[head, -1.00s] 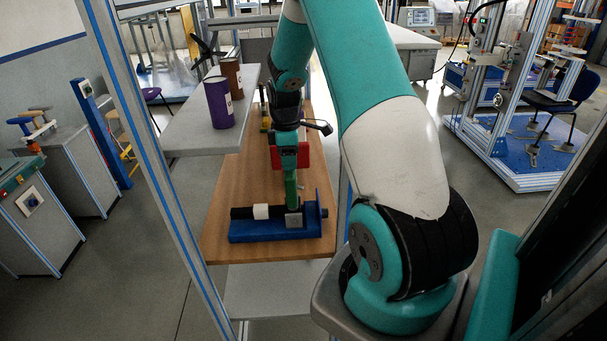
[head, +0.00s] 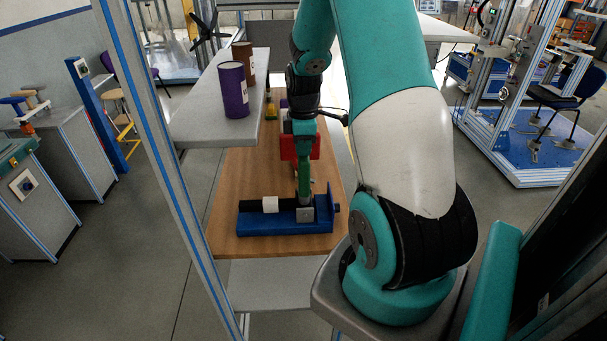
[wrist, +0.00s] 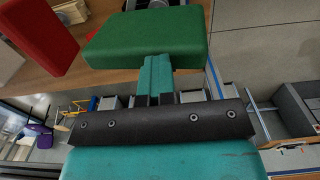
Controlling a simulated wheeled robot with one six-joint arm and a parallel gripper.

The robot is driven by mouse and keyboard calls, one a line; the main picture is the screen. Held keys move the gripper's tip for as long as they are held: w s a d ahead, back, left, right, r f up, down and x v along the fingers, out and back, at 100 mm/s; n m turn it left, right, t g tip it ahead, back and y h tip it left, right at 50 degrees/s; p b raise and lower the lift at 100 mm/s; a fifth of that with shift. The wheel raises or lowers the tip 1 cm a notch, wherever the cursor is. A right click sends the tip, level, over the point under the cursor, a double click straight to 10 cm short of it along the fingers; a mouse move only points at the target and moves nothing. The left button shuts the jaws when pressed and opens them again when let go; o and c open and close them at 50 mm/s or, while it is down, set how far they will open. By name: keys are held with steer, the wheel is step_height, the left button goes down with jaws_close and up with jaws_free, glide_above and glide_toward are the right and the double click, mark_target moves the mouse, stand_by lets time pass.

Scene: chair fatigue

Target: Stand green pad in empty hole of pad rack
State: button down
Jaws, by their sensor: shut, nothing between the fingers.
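The green pad (wrist: 145,40) is a flat block right beyond the tip of my gripper (wrist: 156,75) in the wrist view. My gripper is shut, with its narrow fingers pointing at the pad's near side; I cannot tell whether they touch it. In the head view the green pad (head: 304,182) appears as a narrow upright strip below my gripper (head: 304,158). Its lower end is near the grey block of a blue fixture (head: 262,228), perhaps the pad rack. A red pad (wrist: 36,38) is to the left in the wrist view. I make out no empty hole.
The fixture stands on a wooden table (head: 232,180) and carries a white block (head: 270,204). A grey shelf (head: 205,130) at the left holds a purple can (head: 233,90) and a brown can (head: 243,60).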

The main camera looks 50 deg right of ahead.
steer(key=shift+s+d+r+p, duration=0.1)
steer(key=shift+r+p, duration=1.55)
steer(key=shift+r, duration=0.5)
steer(key=c, duration=1.4)
jaws_free()
step_height(320, 180, up, 17)
steer(key=b, duration=0.5)
steer(key=shift+r, duration=0.2)
